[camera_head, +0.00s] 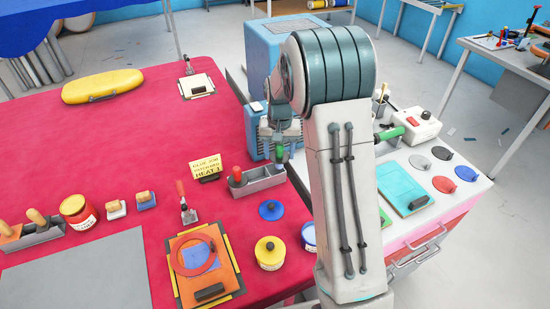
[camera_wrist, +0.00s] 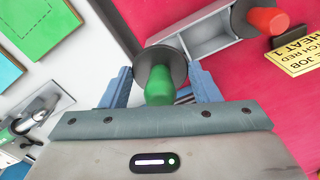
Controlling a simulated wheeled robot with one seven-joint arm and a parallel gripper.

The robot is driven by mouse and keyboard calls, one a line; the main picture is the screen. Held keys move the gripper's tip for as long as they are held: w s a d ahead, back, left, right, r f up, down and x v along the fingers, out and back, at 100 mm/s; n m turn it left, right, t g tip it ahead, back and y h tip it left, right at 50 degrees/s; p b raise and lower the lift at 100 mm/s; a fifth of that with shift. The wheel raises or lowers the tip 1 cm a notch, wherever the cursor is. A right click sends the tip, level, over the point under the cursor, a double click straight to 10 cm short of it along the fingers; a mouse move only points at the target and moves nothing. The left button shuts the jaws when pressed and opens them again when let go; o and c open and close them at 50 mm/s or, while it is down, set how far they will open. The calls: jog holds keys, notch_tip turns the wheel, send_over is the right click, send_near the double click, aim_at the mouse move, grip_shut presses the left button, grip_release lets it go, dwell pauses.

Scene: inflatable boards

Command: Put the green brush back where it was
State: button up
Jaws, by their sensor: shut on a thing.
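My gripper (camera_head: 281,140) is shut on the green brush (camera_wrist: 159,88), with one blue-grey finger on each side of it. The brush has a green handle and a dark round collar. Its lower end is hidden under the collar. A small green part of it (camera_head: 280,153) shows in the head view, at the right end of a grey tray (camera_head: 262,184). In the wrist view the collar overlaps the near end of the tray (camera_wrist: 207,41). I cannot tell whether the brush touches the tray. A red-handled brush (camera_head: 237,174) stands at the tray's other end (camera_wrist: 268,19).
A yellow sign (camera_head: 206,165) stands beside the tray on the red table (camera_head: 120,125). A blue box machine (camera_head: 275,45) is behind my gripper. A white cabinet (camera_head: 415,160) to the right bears a green-handled tool (camera_head: 390,133) and coloured discs. Cans stand in front.

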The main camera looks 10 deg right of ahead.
aim_at(275, 154)
jog(key=shift+w+a+f, duration=0.45)
jog(key=shift+w+a, duration=0.05)
jog(key=shift+w, duration=0.05)
notch_tip(275, 154, down, 4)
jog(key=shift+w+f+p, duration=0.1)
jog(key=shift+p, duration=0.45)
jog(key=shift+f+b, duration=0.55)
jog(key=shift+b, duration=0.05)
